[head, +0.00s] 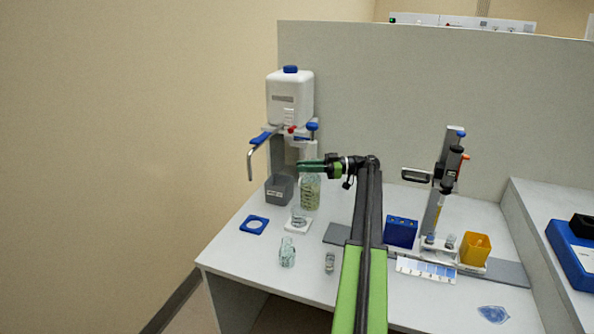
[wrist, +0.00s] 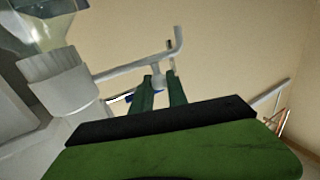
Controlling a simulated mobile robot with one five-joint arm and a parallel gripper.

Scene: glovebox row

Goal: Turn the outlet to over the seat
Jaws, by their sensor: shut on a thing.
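The outlet (head: 251,164) is a bent pale metal tube with a blue part near its base, on the dispenser under a white canister. Its bent end hangs left of the grey bin. The outlet (wrist: 135,66) crosses the wrist view from a pale body at left. My gripper (head: 299,163) has green fingers pointing left, above a glass bottle. A blue square with a round opening (head: 244,224) and a white pad (head: 289,226) under a beaker lie below; I cannot tell which is the seat.
The white canister (head: 290,98) stands above the dispenser. A grey bin (head: 279,189) and a glass bottle (head: 310,194) stand beneath. Small glassware (head: 287,252) is near the front edge. A blue box (head: 400,232) and a pipette stand (head: 436,205) are at right.

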